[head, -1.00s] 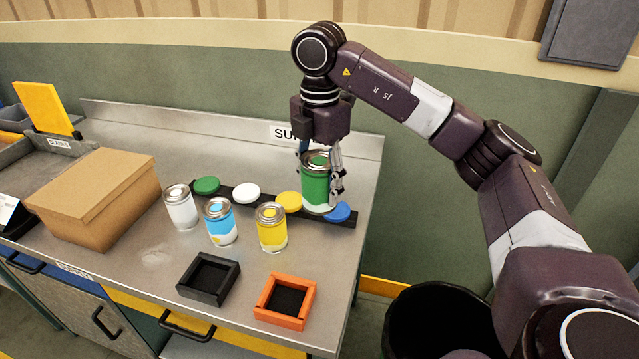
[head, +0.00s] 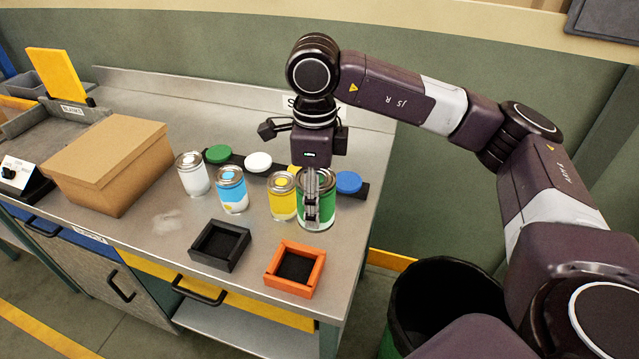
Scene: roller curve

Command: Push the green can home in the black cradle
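The green can (head: 326,214) is upright at the right of the row of cans, close beside the yellow can (head: 283,198). My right gripper (head: 318,222) comes down from above with its fingers at the can; one finger crosses the can's front and the other is hidden, so the gripper appears shut on it. Whether the can's base touches the table is not clear. The black cradle (head: 220,246) is an empty square frame on the table, in front and to the left of the can. My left gripper is not in view.
An orange cradle (head: 295,269) sits right of the black one. White (head: 193,174) and blue (head: 231,190) cans stand left of the yellow can. Green (head: 218,154), white (head: 258,162) and blue (head: 348,182) discs lie on a dark strip behind. A cardboard box (head: 112,162) stands left.

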